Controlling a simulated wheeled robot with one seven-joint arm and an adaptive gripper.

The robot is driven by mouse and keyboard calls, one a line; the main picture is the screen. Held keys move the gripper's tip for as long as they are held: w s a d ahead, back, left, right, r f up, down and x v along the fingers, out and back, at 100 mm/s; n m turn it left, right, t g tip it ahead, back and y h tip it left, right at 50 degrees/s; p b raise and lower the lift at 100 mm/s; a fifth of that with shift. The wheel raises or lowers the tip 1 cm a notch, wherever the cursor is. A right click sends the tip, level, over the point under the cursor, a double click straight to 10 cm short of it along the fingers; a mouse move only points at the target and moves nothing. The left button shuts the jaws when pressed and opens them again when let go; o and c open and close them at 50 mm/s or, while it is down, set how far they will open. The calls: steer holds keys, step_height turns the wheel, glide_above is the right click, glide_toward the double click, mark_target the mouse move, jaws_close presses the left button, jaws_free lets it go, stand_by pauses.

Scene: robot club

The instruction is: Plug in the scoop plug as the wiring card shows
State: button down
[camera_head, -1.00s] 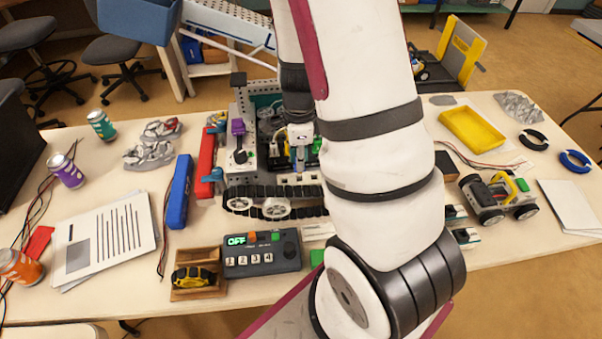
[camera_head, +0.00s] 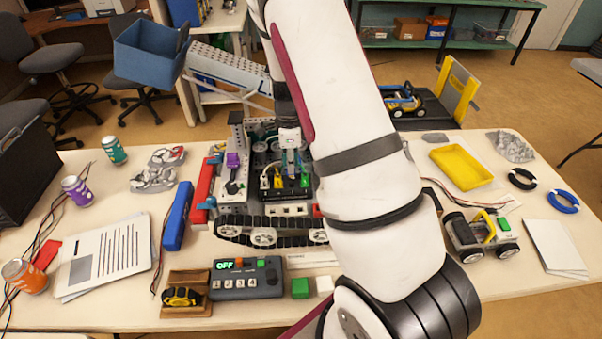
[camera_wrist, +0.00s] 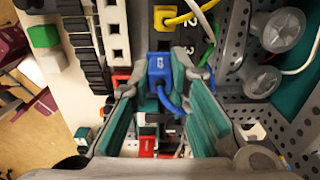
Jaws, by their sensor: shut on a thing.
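My gripper (camera_wrist: 160,88) is shut on a blue plug (camera_wrist: 159,70) with a small white mark and a blue wire. In the head view the blue plug (camera_head: 291,168) is over the black socket block (camera_head: 285,192) of the tracked robot. A yellow plug (camera_wrist: 166,17) sits at the printed 2 in the wrist view; a printed 3 is beside the blue plug. I cannot tell whether the blue plug is in a socket. White (camera_head: 265,182) and green (camera_head: 304,181) plugs also show in the head view. A printed sheet (camera_head: 105,250) lies at the left; its details are unreadable.
A control box (camera_head: 245,277) reading OFF stands in front of the tracks (camera_head: 262,234). The blue scoop (camera_head: 150,52) is raised at the back left on a grey arm (camera_head: 228,66). A blue bar (camera_head: 177,215), cans and a yellow tray (camera_head: 461,166) lie around. My arm hides the table's middle right.

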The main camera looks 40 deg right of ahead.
steer(key=shift+w+d+r, duration=0.1)
steer(key=shift+r, duration=0.1)
steer(key=shift+w+d+f, duration=0.1)
steer(key=shift+w+f, duration=0.05)
steer(key=shift+f, duration=0.15)
steer(key=shift+f+b, duration=0.3)
steer(key=shift+f, duration=1.5)
steer(key=shift+f+b, duration=0.9)
steer(key=shift+f, duration=0.3)
stand_by(2.0)
steer(key=c, duration=1.4)
jaws_free()
steer(key=shift+c, duration=0.2)
steer(key=shift+r, duration=0.15)
steer(key=shift+r+p, duration=0.8)
steer(key=shift+r, duration=2.1)
